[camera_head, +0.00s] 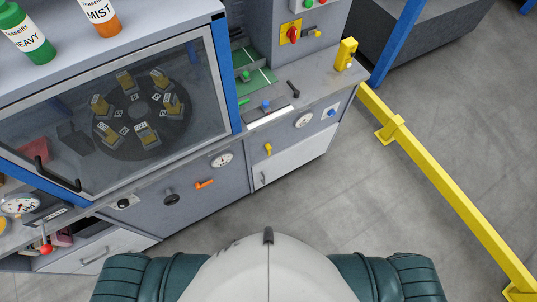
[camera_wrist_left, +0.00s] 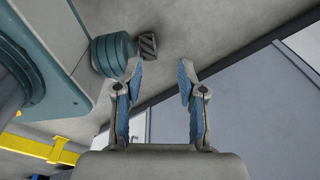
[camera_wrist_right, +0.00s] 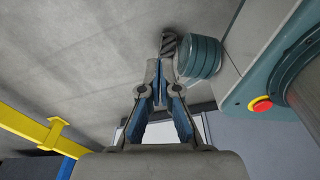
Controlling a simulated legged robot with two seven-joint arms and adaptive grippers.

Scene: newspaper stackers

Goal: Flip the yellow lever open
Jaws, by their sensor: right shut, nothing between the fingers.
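The yellow lever (camera_head: 268,149) is a small handle on the grey front panel of the machine, in the head view, below the worktop and left of a round gauge. Neither gripper shows in the head view, and both are away from the lever. My left gripper (camera_wrist_left: 160,75) is open and empty in the left wrist view, with floor and a pale panel beyond it. My right gripper (camera_wrist_right: 158,62) is shut with nothing between its fingers in the right wrist view. The lever cannot be made out in either wrist view.
An orange lever (camera_head: 204,184) and a gauge (camera_head: 222,159) sit left of the yellow lever. A white drawer (camera_head: 290,163) is below it. A yellow rail (camera_head: 440,183) runs along the right. Grey floor (camera_head: 340,215) lies clear between me and the machine.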

